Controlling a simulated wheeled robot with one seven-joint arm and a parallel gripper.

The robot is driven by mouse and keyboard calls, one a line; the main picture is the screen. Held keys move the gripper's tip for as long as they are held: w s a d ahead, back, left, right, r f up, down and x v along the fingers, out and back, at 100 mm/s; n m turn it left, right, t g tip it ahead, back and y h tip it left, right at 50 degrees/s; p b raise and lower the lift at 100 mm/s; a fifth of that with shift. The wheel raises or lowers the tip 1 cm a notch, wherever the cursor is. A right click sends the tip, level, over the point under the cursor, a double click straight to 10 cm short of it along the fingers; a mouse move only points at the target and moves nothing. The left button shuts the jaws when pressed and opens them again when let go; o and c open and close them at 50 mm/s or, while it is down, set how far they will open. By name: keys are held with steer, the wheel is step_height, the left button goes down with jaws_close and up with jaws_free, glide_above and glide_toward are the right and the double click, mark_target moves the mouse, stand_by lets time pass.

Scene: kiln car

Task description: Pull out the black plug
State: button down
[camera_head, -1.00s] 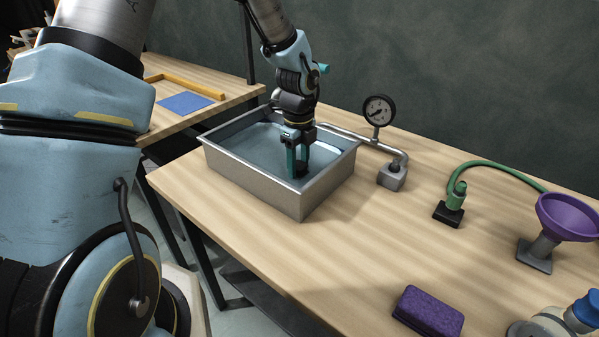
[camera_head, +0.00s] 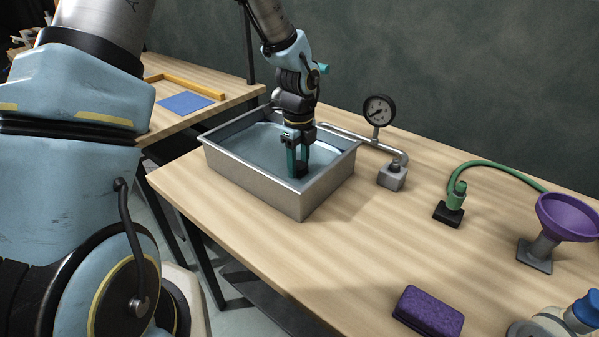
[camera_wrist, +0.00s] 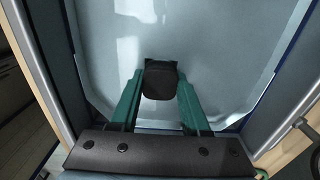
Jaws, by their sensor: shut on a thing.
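The black plug (camera_wrist: 160,80) is between the tips of my gripper's green fingers in the wrist view. My gripper (camera_head: 299,172) is shut on it, pointing down inside the metal basin (camera_head: 253,178). The same gripper (camera_wrist: 160,92) shows in the wrist view with a finger on each side of the plug. The basin holds pale blue water (camera_head: 262,146). In the head view the plug is hidden by the fingers and the basin wall. I cannot tell whether the plug is seated in the basin floor or lifted.
A pressure gauge (camera_head: 378,110) and a pipe stand right behind the basin. Further right are a green hose fitting (camera_head: 456,196), a purple funnel (camera_head: 568,217), a purple sponge (camera_head: 428,310) and a bottle with a blue cap (camera_head: 588,308). The wooden table (camera_head: 330,255) is bare in front.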

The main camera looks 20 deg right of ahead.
steer(key=shift+r+p, duration=0.4)
stand_by(0.5)
steer(key=shift+r+p, duration=1.05)
steer(key=shift+r, duration=0.05)
step_height(320, 180, up, 6)
steer(key=p, duration=0.6)
steer(key=shift+r, duration=0.25)
steer(key=shift+f, duration=0.1)
